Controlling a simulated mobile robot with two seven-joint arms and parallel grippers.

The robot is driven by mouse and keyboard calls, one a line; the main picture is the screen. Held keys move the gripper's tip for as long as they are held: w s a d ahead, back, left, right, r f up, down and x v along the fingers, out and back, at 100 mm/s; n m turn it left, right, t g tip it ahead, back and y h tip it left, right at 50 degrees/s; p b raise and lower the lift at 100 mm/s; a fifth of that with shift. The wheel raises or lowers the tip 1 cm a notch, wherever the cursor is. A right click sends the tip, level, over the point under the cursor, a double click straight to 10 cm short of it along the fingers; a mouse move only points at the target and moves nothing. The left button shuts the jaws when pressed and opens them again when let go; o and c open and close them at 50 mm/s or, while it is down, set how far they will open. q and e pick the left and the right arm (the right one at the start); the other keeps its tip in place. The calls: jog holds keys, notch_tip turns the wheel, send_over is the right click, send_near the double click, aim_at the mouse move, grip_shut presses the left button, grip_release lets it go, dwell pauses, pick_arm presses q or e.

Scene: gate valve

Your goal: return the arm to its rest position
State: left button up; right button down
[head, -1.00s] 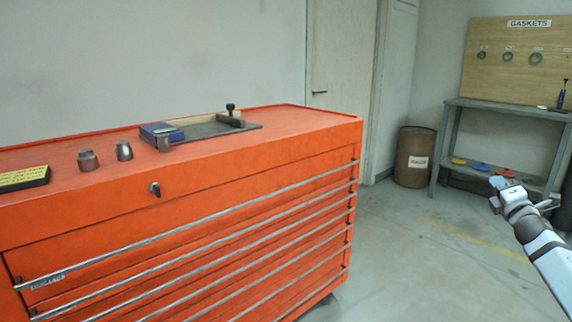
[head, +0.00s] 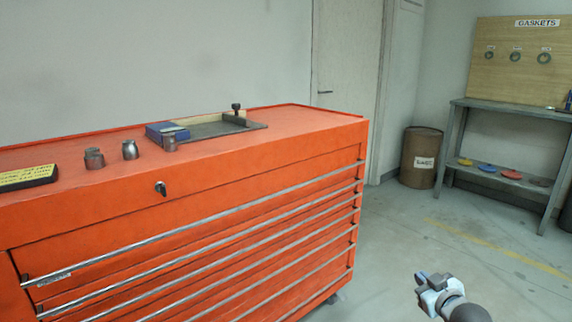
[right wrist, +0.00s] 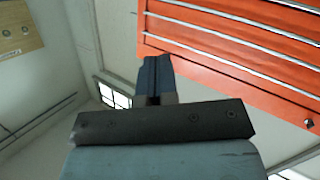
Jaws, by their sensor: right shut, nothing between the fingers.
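My right gripper (head: 424,279) is at the lower right of the head view, over the floor and to the right of the orange tool chest (head: 260,200). It is apart from the chest and holds nothing. In the right wrist view its fingers (right wrist: 154,72) are together, with the orange chest (right wrist: 240,45) behind them at the upper right. My left gripper is not in view.
On the chest top stand several small metal fittings (head: 130,150), a blue box (head: 166,131), a tray (head: 215,128) and a black-and-yellow sign (head: 27,178). A brown drum (head: 419,160) and a grey bench (head: 510,108) stand behind. Floor (head: 440,235) between them is open.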

jog(key=s+a+r+g+y, duration=0.15)
jog(key=s+a+y, duration=0.45)
jog(key=s+a, duration=1.75)
jog(key=s+a+r+m+t+y+p, duration=0.15)
jog(key=s+r+t+p, duration=0.4)
jog(key=r, duration=0.75)
pick_arm(q)
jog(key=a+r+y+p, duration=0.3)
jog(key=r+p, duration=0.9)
jog(key=p, duration=0.7)
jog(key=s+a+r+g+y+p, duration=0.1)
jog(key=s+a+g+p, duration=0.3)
jog(key=p, duration=1.4)
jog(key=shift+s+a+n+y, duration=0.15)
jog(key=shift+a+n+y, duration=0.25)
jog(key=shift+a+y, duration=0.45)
pick_arm(e)
jog(key=s+d+r+g+h, duration=0.4)
jog(key=s+d+g+h, duration=0.1)
jog(key=d+g, duration=0.3)
jog(key=shift+s+d+r+m+g+h, duration=0.15)
jog(key=shift+s+r+m+g+h, duration=0.15)
jog(key=shift+h, duration=0.35)
